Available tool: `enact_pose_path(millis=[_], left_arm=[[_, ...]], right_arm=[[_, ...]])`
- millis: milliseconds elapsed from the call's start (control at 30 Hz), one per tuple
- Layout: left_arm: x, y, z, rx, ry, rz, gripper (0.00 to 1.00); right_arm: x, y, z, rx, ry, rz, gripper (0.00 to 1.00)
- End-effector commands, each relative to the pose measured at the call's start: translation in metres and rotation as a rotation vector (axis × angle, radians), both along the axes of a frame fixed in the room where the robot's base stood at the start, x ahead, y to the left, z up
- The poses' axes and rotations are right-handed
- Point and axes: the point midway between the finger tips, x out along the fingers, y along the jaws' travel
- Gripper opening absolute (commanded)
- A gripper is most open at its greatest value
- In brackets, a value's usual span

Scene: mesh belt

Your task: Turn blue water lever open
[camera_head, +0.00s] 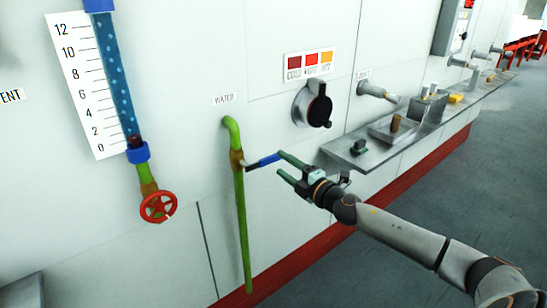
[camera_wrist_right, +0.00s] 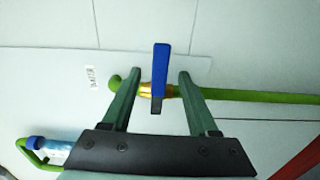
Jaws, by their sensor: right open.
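The blue water lever (camera_head: 264,161) sticks out to the right from a brass valve (camera_head: 237,159) on the green vertical pipe, under the WATER label. My right gripper (camera_head: 285,165) is open, with its green fingers just right of the lever's blue end in the head view. In the right wrist view the blue lever (camera_wrist_right: 160,68) shows between the two open fingers of my right gripper (camera_wrist_right: 160,85), apart from both. The brass valve (camera_wrist_right: 147,90) lies behind it. I cannot tell whether the fingers reach past the lever's end. My left gripper is not in view.
A red handwheel (camera_head: 158,207) on a pipe below a water gauge (camera_head: 118,75) is to the left. A black dial (camera_head: 312,104) is above right. A metal shelf (camera_head: 345,152) with small items runs along the wall to the right. The wall below the lever is clear.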

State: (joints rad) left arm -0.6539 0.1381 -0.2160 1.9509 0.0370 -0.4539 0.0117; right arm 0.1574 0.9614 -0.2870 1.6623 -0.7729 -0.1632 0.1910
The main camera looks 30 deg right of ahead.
Motion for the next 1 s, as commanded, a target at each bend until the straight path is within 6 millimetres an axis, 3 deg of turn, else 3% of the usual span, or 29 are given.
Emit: enact_pose_path(millis=[400, 833, 1000], left_arm=[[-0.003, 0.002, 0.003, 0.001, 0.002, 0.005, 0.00], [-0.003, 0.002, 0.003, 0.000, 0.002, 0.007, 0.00], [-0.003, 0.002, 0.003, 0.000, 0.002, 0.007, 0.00]], right_arm=[[0.043, 0.003, 0.000, 0.001, -0.001, 0.000, 0.60], [0.050, 0.004, 0.000, 0.000, 0.001, 0.001, 0.60], [0.050, 0.004, 0.000, 0.000, 0.000, 0.001, 0.43]])
